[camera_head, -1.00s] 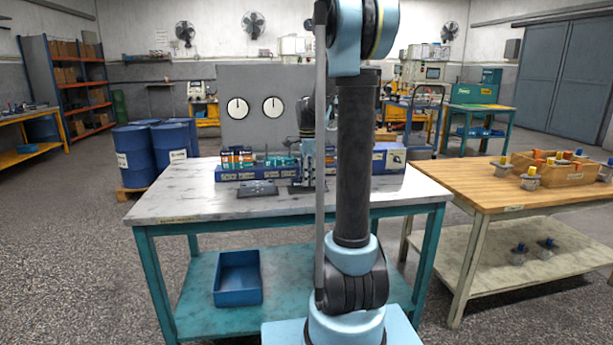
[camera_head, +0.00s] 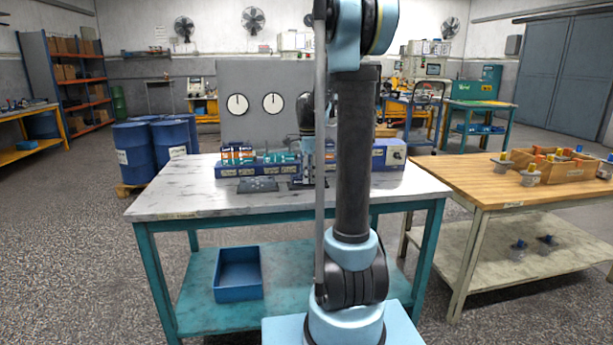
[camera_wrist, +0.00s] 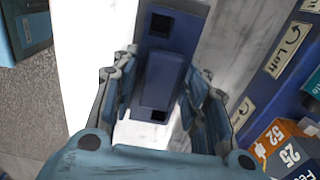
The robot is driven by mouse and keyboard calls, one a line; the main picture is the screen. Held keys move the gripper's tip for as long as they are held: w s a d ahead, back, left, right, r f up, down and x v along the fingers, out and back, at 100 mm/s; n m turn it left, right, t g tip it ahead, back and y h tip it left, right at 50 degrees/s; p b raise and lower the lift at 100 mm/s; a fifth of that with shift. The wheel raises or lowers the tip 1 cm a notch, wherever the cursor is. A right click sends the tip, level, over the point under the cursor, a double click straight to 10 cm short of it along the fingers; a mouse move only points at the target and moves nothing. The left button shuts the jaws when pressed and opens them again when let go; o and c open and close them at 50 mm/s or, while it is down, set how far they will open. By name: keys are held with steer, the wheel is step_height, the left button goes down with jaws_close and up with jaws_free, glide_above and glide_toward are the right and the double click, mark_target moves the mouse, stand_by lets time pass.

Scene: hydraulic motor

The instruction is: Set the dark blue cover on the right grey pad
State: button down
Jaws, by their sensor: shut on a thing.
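The dark blue cover (camera_wrist: 162,80) shows in the wrist view as a long plate with a raised middle block and a square opening near each end. My gripper (camera_wrist: 160,92) is shut on the cover, with one finger on each side of the raised block. In the head view my gripper (camera_head: 308,170) is low over the workbench, partly hidden by my arm. A dark grey pad (camera_head: 257,184) lies to its left. The right grey pad (camera_head: 296,185) shows only in part below my gripper. I cannot tell whether the cover touches it.
A blue rack (camera_head: 245,171) with orange and teal items stands behind the pads; a blue case (camera_head: 388,155) is to the right. In the wrist view, a blue surface labelled "Left" (camera_wrist: 276,65) lies close right of my gripper. The bench's left part is clear.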

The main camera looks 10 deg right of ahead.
steer(key=shift+f, duration=0.3)
steer(key=c, duration=0.8)
jaws_free()
steer(key=shift+c, duration=0.2)
